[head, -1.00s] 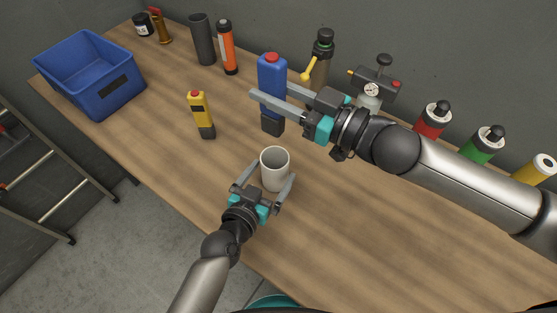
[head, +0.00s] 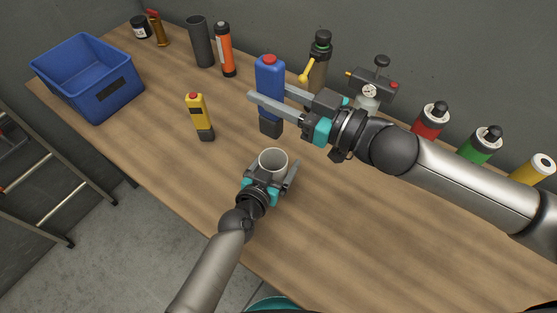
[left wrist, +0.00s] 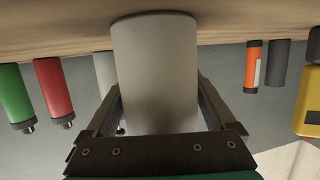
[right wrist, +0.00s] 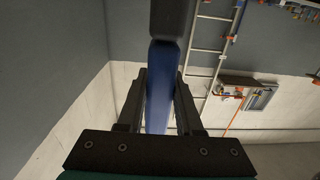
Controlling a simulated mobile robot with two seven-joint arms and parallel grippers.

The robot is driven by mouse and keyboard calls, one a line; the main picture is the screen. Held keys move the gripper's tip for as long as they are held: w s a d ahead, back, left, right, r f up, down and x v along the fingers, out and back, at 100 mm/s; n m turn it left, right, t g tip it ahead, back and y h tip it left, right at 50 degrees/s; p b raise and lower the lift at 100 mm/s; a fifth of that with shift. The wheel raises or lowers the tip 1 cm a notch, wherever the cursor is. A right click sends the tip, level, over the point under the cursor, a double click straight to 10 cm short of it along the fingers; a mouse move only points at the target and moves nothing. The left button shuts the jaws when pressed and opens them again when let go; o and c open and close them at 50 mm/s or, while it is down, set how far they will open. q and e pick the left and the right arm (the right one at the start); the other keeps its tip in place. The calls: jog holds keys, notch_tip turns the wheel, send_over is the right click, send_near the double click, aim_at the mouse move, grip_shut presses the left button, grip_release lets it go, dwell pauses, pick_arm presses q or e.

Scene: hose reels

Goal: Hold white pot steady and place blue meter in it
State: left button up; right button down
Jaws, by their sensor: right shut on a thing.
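The white pot (head: 273,160) stands upright on the table, near its front edge. My left gripper (head: 270,173) is low around the pot, one finger on each side. In the left wrist view the pot (left wrist: 155,70) fills the space between the open fingers, with narrow gaps beside it. The blue meter (head: 270,73), with a red top and black lower end, is upright behind the pot. My right gripper (head: 270,93) is shut on it, also seen in the right wrist view, where the blue body (right wrist: 160,88) lies between the fingers. Whether its black end touches the table is unclear.
A yellow meter (head: 199,112) stands left of the blue one. A blue crate (head: 75,80) is at the far left. Several bottles and a gauge device (head: 371,88) line the back. The front right of the table (head: 370,240) is clear.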

aim_at(280, 125)
pick_arm(q)
jog(key=c, duration=1)
pick_arm(e)
jog(key=shift+m+t+h, duration=0.6)
jog(key=shift+m+t, duration=0.1)
jog(key=shift+t, duration=0.1)
notch_tip(280, 125, down, 6)
jog(key=shift+f, duration=5.2)
